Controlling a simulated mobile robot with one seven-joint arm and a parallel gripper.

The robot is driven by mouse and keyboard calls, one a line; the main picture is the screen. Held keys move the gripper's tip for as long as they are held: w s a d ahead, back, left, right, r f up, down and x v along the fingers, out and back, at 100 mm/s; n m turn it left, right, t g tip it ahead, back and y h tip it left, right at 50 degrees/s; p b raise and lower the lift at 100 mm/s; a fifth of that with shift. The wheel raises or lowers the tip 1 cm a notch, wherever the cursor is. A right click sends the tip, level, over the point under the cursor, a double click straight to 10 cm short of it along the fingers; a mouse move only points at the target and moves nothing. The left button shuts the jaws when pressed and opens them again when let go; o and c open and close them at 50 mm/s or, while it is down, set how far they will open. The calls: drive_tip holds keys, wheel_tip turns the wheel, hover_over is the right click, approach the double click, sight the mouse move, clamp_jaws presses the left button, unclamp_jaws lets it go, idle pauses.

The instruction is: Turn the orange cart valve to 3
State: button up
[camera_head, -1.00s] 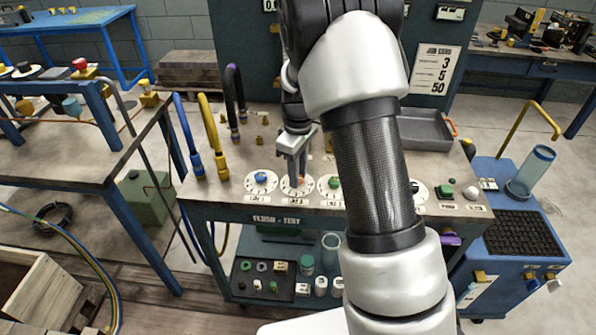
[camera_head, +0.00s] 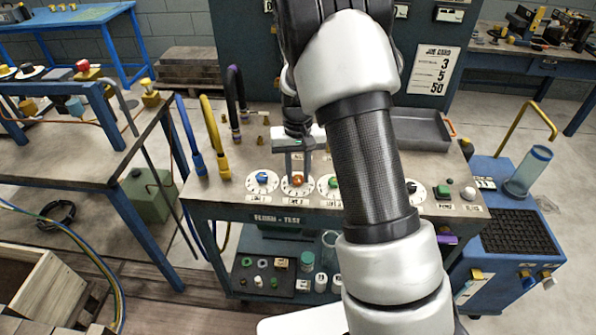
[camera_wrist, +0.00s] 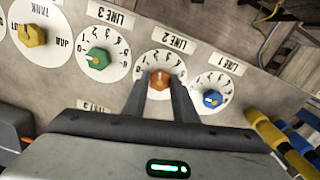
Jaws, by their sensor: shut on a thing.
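The orange valve knob (camera_head: 297,181) sits on a white numbered dial on the cart's top, second from the left in the head view. In the wrist view the orange knob (camera_wrist: 159,80) is on the dial labelled LINE 2. My gripper (camera_head: 297,174) points down over this dial, its fingers on either side of the knob. In the wrist view my gripper (camera_wrist: 160,87) is shut on the knob. Its pointer is too small to read against the numbers. The fingers cover part of the dial's edge.
A blue knob (camera_wrist: 212,99) on LINE 1 and a green knob (camera_wrist: 96,59) on LINE 3 flank it closely. A yellow knob (camera_wrist: 32,34) is farther along. Blue and yellow hoses (camera_head: 215,140) rise at the cart's left. A grey tray (camera_head: 422,130) lies behind.

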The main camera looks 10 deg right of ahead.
sight(298, 178)
drive_tip(key=shift+m+p, duration=0.4)
drive_tip(key=shift+m, duration=1.6)
drive_tip(key=o, duration=1)
drive_tip(key=shift+o, duration=0.2)
wheel_tip(298, 178, up, 18)
drive_tip(key=p, duration=0.1)
drive_tip(key=shift+f+p, duration=0.25)
drive_tip(key=shift+p, duration=0.1)
